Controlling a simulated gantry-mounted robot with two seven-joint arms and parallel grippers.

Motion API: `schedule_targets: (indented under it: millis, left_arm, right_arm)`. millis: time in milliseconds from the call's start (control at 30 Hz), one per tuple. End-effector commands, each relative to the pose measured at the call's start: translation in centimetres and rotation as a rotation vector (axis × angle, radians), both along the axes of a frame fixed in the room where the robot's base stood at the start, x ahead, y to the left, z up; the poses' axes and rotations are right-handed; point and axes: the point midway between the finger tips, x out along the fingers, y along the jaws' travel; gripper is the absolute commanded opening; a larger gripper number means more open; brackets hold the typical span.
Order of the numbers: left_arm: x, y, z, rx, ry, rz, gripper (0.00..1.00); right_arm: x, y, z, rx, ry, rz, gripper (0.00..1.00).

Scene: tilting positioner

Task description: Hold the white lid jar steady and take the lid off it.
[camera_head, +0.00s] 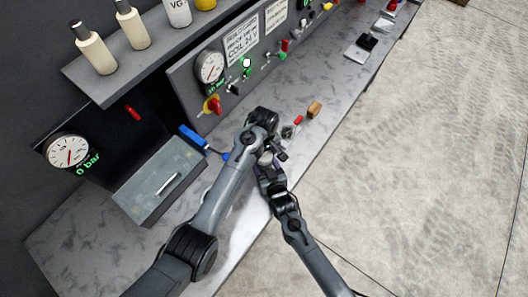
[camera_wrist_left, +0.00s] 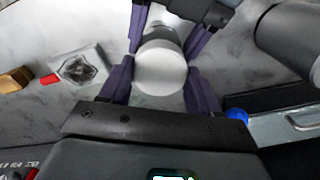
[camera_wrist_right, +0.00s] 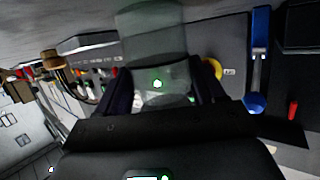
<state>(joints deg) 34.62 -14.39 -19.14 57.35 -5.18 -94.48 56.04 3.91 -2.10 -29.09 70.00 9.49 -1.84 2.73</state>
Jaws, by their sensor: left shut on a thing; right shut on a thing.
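The round white lid (camera_wrist_left: 160,68) of the jar faces the camera in the left wrist view and shows as a small pale disc in the head view (camera_head: 266,158). My left gripper (camera_wrist_left: 160,84) is shut on the lid, one purple finger on each side. The jar (camera_wrist_right: 153,32) looks see-through in the right wrist view. My right gripper (camera_wrist_right: 155,85) is shut on the jar from the side. In the head view both grippers meet above the bench near its front edge. Whether lid and jar are apart cannot be told.
A grey box with a handle (camera_head: 150,195) and a blue-handled tool (camera_head: 193,137) are left of the grippers. A metal plate (camera_head: 288,131), a red piece (camera_head: 298,119) and a wooden block (camera_head: 314,109) lie to the right. A gauge panel (camera_head: 185,85) stands behind.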

Motion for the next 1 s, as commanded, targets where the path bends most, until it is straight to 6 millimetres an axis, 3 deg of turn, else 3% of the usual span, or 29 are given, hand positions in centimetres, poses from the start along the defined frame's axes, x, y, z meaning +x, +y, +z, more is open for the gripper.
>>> schedule_targets:
  millis: [167, 533, 833, 867, 1000]
  left_arm:
    - [0.0, 0.0, 0.2, -0.001, 0.000, 0.000, 0.26]
    - [0.0, 0.0, 3.7, 0.000, -0.001, 0.000, 0.26]
    - [0.0, 0.0, 4.0, 0.000, 0.000, 0.000, 0.26]
    - [0.0, 0.0, 4.0, 0.000, 0.000, 0.000, 0.26]
    - [0.0, 0.0, 4.0, 0.000, 0.000, 0.000, 0.26]
  right_arm:
    - [0.0, 0.0, -0.1, -0.001, 0.002, 0.000, 0.00]
    - [0.0, 0.0, -0.1, -0.001, 0.002, 0.000, 0.00]
    - [0.0, 0.0, -0.1, -0.001, 0.002, 0.000, 0.00]
    - [0.0, 0.0, -0.1, -0.001, 0.002, 0.000, 0.71]
    - [0.0, 0.0, -0.1, -0.001, 0.002, 0.000, 0.93]
